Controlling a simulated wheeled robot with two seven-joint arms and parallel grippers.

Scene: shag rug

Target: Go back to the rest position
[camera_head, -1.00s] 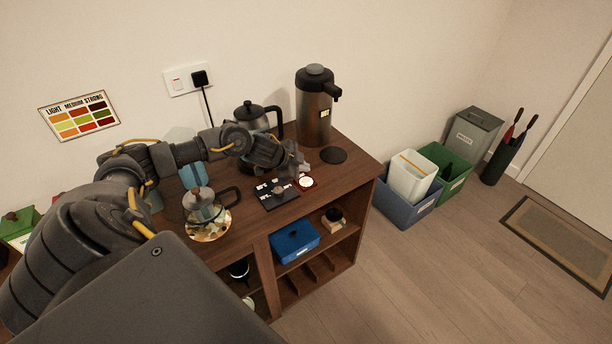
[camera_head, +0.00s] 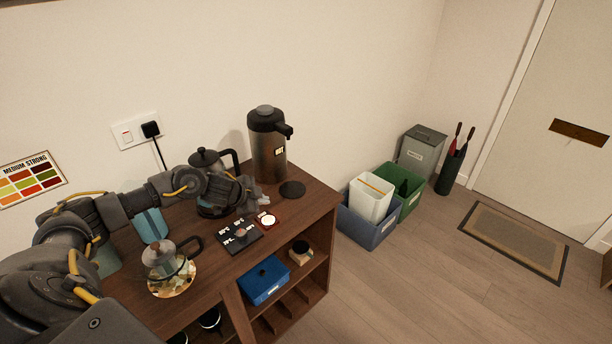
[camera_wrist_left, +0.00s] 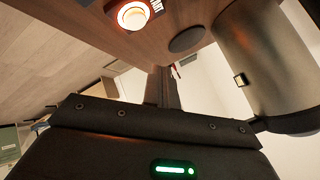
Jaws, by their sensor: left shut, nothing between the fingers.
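My left gripper (camera_head: 248,194) is above the wooden cabinet's top (camera_head: 215,272), shut and empty. It is near a black panel (camera_head: 239,237) with white markings and a small round lit button in a red surround (camera_head: 267,221). The lit button also shows in the left wrist view (camera_wrist_left: 133,15), where my gripper's dark body fills the lower part. A steel airpot (camera_head: 270,150) stands behind and to the right of the gripper. A dark kettle (camera_head: 207,160) is partly hidden behind my left arm. My right gripper is not in view.
A glass pot (camera_head: 163,260) stands on a patterned round mat at the cabinet's front left. A black disc (camera_head: 292,190) lies near the right edge. A blue box (camera_head: 264,280) sits on the shelf. Bins (camera_head: 370,199) stand on the floor at right; open floor lies before the doormat (camera_head: 517,240).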

